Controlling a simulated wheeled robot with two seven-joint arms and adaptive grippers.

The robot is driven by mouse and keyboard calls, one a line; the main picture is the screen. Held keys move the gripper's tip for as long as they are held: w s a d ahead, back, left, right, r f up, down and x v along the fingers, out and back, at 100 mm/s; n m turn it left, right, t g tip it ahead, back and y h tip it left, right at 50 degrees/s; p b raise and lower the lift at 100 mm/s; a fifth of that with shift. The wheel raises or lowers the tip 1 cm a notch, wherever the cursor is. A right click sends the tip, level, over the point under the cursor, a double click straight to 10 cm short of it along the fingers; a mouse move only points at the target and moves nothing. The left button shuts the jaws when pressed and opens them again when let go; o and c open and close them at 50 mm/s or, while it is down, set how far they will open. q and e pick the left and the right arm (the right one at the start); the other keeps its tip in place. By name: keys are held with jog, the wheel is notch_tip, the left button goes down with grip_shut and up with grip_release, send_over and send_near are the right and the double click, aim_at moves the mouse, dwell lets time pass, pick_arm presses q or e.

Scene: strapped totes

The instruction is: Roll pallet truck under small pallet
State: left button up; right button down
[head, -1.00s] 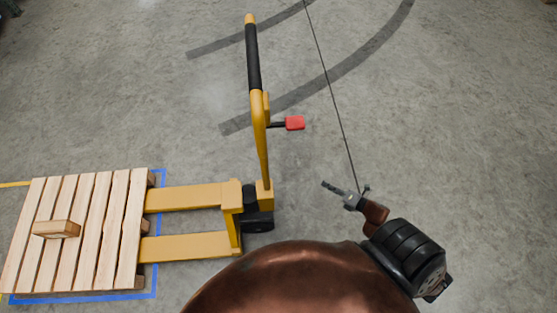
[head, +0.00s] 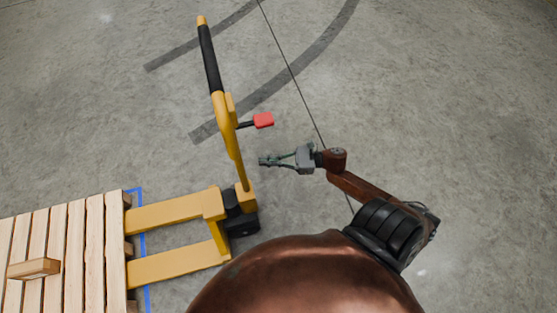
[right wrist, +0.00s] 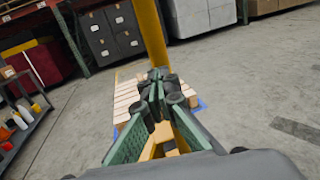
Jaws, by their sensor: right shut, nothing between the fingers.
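The yellow pallet truck (head: 228,140) stands with its forks (head: 175,215) pointing left. The forks meet the right edge of the small wooden pallet (head: 92,240), and their far ends are hidden by its slats. The truck's handle has a black grip (head: 209,58) and a red paddle (head: 264,120) on its right side. My right gripper (head: 263,160) is shut and empty, just right of the yellow handle post and below the paddle, apparently apart from it. In the right wrist view the fingertips (right wrist: 158,82) overlap the yellow post (right wrist: 150,32). My left gripper is out of view.
A wooden block (head: 33,268) lies on the pallet. Blue tape (head: 143,250) marks the floor by the pallet. The grey floor right of the truck is clear. In the right wrist view, dark cabinets (right wrist: 110,35), a grey bin (right wrist: 200,15) and a shelf (right wrist: 20,125) stand around.

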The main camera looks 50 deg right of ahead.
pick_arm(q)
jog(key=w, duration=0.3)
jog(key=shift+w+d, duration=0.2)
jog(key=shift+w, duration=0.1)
pick_arm(e)
jog(key=x, duration=0.5)
jog(key=shift+w, duration=0.1)
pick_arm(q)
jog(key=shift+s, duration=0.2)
pick_arm(e)
jog(key=shift+a, duration=0.1)
